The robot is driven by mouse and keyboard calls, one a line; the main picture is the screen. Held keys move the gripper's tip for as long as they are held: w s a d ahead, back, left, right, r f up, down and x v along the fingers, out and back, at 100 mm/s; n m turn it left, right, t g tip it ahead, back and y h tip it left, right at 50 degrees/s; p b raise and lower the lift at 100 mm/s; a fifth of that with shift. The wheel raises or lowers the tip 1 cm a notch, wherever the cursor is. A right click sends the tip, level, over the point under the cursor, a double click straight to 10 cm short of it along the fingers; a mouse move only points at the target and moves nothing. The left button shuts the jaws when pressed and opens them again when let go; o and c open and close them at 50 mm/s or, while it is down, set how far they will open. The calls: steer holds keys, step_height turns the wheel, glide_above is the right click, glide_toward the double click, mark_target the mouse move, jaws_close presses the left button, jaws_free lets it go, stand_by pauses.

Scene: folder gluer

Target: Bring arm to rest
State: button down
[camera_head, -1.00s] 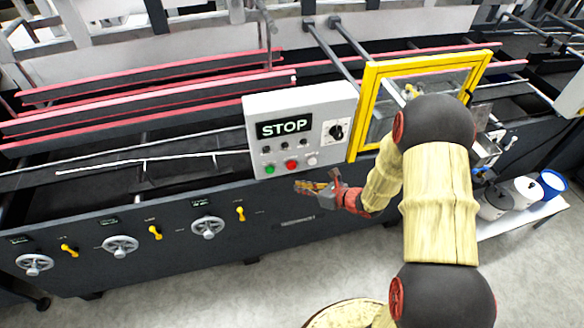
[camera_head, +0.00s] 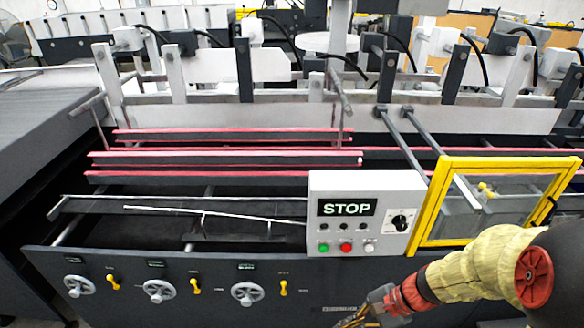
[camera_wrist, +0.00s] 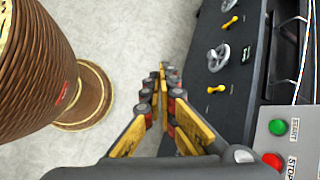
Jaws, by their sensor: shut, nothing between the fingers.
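My gripper (camera_wrist: 166,80) is shut and empty in the wrist view, its fingers together over the grey floor beside the machine's front panel. In the head view my gripper (camera_head: 350,318) shows at the bottom edge, partly cut off, below the control box (camera_head: 365,190). My arm, in a cream cover, enters at the lower right and reaches left and down. The gripper looks apart from the machine.
The control box has a STOP display (camera_head: 346,208), a green button (camera_head: 323,247), a red button (camera_head: 346,248) and a black knob (camera_head: 400,222). A yellow-framed guard (camera_head: 433,205) stands to its right. Handwheels (camera_head: 159,291) line the dark front panel. Bare floor (camera_wrist: 120,40) shows beside the machine.

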steer(key=s+d+r+n+t+h+b, duration=0.2)
steer(key=s+r+n+h+b, duration=0.1)
steer(key=r+n, duration=0.3)
steer(key=s+d+r+n+t+h+b, duration=0.3)
steer(key=s+r+n+h+b, duration=0.1)
steer(key=r, duration=0.5)
steer(key=shift+s+d+r+n+h, duration=0.15)
steer(key=shift+s+r+n+h, duration=0.35)
steer(key=shift+n, duration=0.9)
